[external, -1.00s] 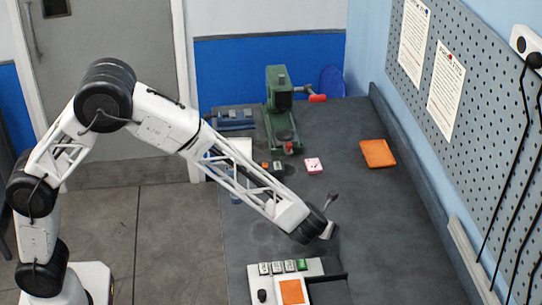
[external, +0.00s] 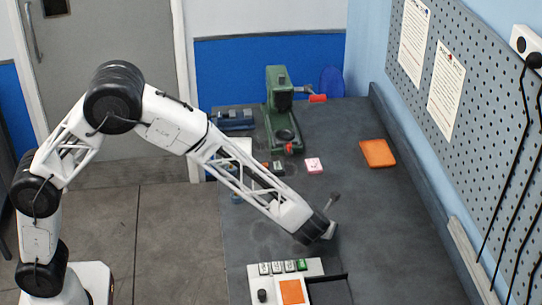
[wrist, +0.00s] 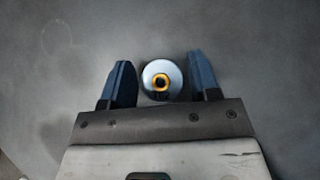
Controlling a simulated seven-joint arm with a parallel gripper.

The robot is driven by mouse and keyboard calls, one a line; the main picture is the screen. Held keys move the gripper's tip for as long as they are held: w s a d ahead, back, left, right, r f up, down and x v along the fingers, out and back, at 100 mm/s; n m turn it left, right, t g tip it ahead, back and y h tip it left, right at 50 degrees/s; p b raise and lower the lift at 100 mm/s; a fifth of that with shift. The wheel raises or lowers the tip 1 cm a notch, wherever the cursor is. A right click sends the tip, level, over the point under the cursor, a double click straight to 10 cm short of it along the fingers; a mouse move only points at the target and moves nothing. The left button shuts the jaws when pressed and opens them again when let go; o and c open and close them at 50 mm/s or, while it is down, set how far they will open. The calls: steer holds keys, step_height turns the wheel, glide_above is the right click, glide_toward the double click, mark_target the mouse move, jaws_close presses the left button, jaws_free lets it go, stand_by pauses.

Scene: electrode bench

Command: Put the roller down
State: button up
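The roller (wrist: 162,81) shows end-on in the wrist view as a round silver face with a yellow ring and a dark centre. In the external view my gripper (external: 325,232) is over the front middle of the bench, just behind the control box. The roller cannot be made out there, hidden by the wrist. How high it is above the bench is hard to tell.
The control box (external: 272,270) with buttons and an orange panel stands at the bench's front. The dark bench (external: 400,245) is clear to the right.

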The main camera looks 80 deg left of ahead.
steer(key=c, duration=0.7)
steer(key=shift+r, duration=0.15)
steer(key=shift+r, duration=0.85)
steer(key=shift+s+r, duration=0.2)
steer(key=shift+r, duration=0.65)
steer(key=s, duration=0.5)
steer(key=s+d+r, duration=0.1)
steer(key=s, duration=0.9)
steer(key=shift+s+d+r, duration=0.15)
steer(key=shift+s+d, duration=0.05)
steer(key=shift+s, duration=0.1)
